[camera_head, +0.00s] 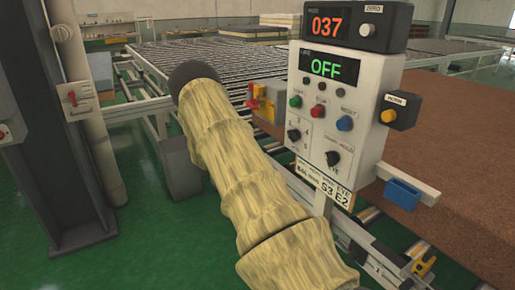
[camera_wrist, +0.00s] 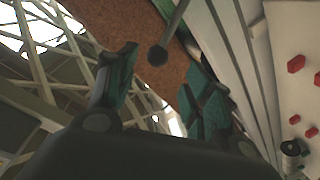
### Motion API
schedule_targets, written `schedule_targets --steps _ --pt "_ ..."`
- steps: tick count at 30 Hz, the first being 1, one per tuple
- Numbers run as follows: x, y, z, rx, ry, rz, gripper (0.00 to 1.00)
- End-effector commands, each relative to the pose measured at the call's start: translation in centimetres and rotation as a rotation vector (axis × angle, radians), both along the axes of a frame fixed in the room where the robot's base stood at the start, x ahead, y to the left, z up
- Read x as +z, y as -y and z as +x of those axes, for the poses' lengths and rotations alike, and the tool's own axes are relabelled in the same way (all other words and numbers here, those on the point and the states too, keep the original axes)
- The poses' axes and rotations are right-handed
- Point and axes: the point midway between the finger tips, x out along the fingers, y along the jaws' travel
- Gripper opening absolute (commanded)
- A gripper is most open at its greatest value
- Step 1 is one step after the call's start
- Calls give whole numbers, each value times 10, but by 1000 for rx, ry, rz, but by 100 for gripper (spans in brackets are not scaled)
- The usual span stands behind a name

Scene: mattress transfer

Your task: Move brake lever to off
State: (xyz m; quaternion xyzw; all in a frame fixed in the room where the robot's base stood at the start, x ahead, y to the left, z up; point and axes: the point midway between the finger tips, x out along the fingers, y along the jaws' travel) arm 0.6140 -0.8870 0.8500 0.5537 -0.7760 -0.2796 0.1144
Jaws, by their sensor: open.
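In the wrist view, my gripper (camera_wrist: 161,75) is open, with one dark green-padded finger at each side. A grey rod with a dark ball knob (camera_wrist: 157,55) shows between the fingertips. It looks like a lever, but I see no label and cannot tell for sure that it is the brake lever. The knob looks apart from both fingers; its depth is unclear. In the head view, my sleeved arm reaches up and left, and its dark end hides the gripper. No brake lever can be made out there.
A control box (camera_head: 331,110) with buttons and a green OFF display (camera_head: 330,68) stands right of my arm. A red-and-yellow switch (camera_head: 262,101) is left of it. A brown mattress slab (camera_head: 455,135) lies behind. A grey column (camera_head: 50,130) stands left. Green floor (camera_head: 140,235) is open between.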

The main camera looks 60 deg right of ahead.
Motion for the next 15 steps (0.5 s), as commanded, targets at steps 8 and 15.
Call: schedule_targets --steps 8,15 --pt "4 -35 14 2 -2 0 51" --pt "6 -43 17 1 -1 0 51"
